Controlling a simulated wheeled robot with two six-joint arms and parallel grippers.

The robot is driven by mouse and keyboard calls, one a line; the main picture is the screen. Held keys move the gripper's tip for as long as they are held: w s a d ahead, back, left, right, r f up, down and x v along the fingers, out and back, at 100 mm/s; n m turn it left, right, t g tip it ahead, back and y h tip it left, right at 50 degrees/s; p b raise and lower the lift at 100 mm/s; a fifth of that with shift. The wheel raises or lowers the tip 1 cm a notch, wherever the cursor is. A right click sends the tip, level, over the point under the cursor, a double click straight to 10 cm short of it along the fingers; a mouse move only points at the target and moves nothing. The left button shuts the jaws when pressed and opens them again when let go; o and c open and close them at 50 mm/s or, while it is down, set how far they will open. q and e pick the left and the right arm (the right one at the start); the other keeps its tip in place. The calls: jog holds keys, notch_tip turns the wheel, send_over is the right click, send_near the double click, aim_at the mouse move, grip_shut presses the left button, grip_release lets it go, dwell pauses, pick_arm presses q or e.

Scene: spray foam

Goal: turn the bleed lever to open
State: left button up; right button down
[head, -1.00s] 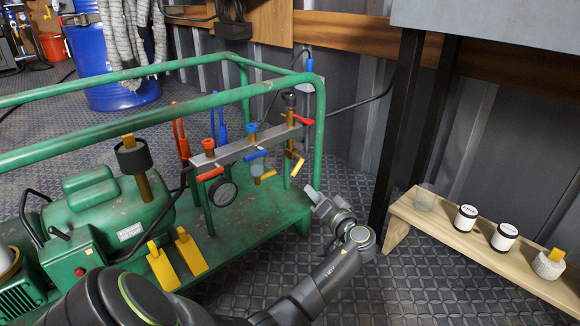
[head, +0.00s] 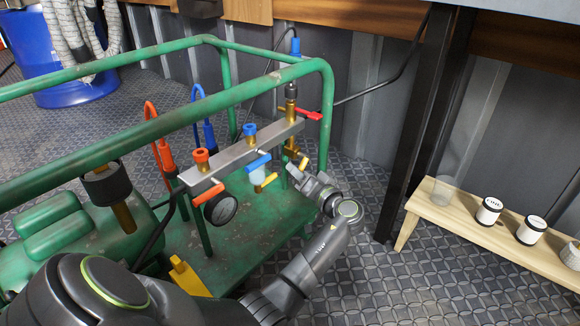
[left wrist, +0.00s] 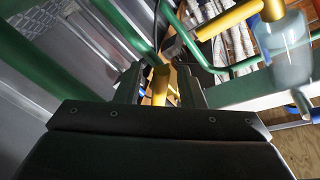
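A grey manifold bar (head: 240,158) carries red, blue and yellow levers; no label shows which is the bleed lever. A small yellow lever (head: 303,163) hangs under the brass fitting at its right end. My left gripper (head: 297,172) is right at this lever, coming from the front right. In the left wrist view, the fingers (left wrist: 160,88) stand apart with a yellow piece (left wrist: 158,84) between them, which looks like this lever. Whether either finger touches it is unclear. Another yellow lever (head: 266,182) sits by the clear bowl (head: 257,173). My right gripper is not in view.
Green frame rails (head: 180,118) run over and behind the manifold. A pressure gauge (head: 221,208), an orange lever (head: 208,194), a blue lever (head: 257,163) and a red lever (head: 307,114) are close by. A wooden bench (head: 470,225) with jars stands at right.

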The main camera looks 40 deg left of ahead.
pick_arm(q)
jog(key=shift+w+a, duration=0.1)
jog(key=shift+a, duration=0.1)
jog(key=shift+c, duration=0.3)
grip_shut()
jog(key=n, duration=0.1)
jog(key=w+n, duration=0.1)
jog(key=n, duration=0.1)
jog(key=shift+f+y, duration=0.35)
jog(key=shift+y, duration=0.05)
jog(key=n, duration=0.2)
jog(key=w+n+y, duration=0.1)
jog(key=n, duration=0.1)
jog(key=w+n, duration=0.1)
jog(key=n, duration=0.1)
jog(key=shift+d+f+g+y, duration=0.1)
jog(key=shift+f+g+y, duration=0.15)
jog(key=shift+g+y, duration=0.05)
jog(key=shift+w+n, duration=0.1)
jog(key=shift+n, duration=0.3)
